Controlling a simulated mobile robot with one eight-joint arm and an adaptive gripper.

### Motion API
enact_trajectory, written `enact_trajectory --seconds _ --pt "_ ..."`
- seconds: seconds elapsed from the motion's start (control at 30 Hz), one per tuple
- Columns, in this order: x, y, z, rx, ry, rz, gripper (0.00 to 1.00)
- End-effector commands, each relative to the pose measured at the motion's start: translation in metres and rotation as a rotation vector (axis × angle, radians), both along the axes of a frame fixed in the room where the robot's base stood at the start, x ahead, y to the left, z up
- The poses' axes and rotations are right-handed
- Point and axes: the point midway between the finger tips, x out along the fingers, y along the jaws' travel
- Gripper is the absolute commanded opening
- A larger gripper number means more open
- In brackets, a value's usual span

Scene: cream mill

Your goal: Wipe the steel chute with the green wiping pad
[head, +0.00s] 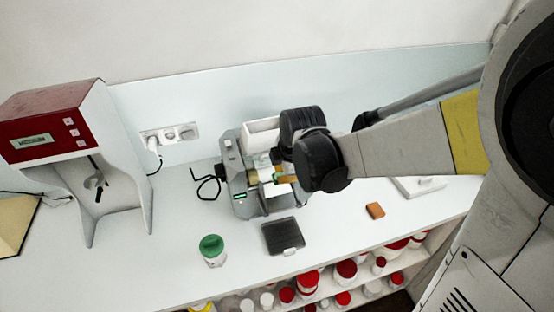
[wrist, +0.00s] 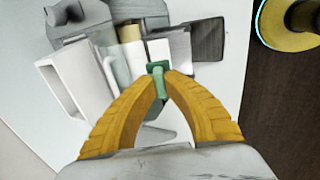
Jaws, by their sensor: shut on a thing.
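My gripper (wrist: 166,76) is shut on the green wiping pad (wrist: 156,67), with its yellow fingers pinching the green stem. In the head view my gripper (head: 283,178) is over the right side of the grey mill (head: 237,165), and the arm hides part of it. The steel chute seems to be the grey sloped piece (wrist: 180,40) beside a white part of the mill in the wrist view. The pad is close to these parts; I cannot tell whether it touches the chute.
A dark flat tray (head: 283,236) lies in front of the mill. A red-topped dispenser (head: 50,120) stands far left. A white open box (wrist: 72,82) adjoins the mill.

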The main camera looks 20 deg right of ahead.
Motion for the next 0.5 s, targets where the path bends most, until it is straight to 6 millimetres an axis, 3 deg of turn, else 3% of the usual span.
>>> enact_trajectory --seconds 0.5 --pt "0.022 0.000 -0.053 0.001 0.001 -0.003 0.00"
